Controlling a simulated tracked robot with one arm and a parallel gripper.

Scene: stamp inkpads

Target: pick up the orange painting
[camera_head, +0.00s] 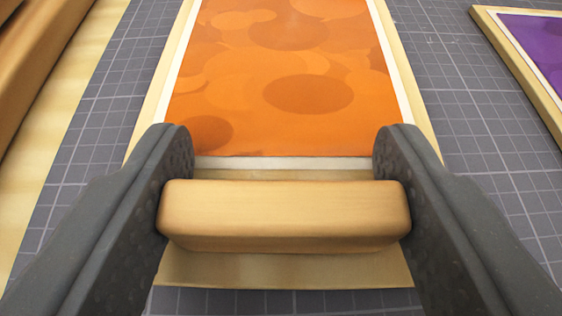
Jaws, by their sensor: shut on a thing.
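The orange painting (290,75) is a flat panel with overlapping darker round shapes, a white border and a pale wooden frame. It lies ahead of my gripper (284,215), and its far end runs out of the top of the view. A light wooden block-shaped handle (284,213) stands at the near end of its frame. My gripper's two dark fingers are shut on this handle, one on its left end and one on its right end. The frame's near edge shows below the handle.
A grey cutting mat (465,120) with a white grid lies underneath. A purple painting (540,45) in a wooden frame lies at the upper right, apart from the orange one. Wooden pieces (40,75) line the left edge. Bare mat shows on both sides of the orange painting.

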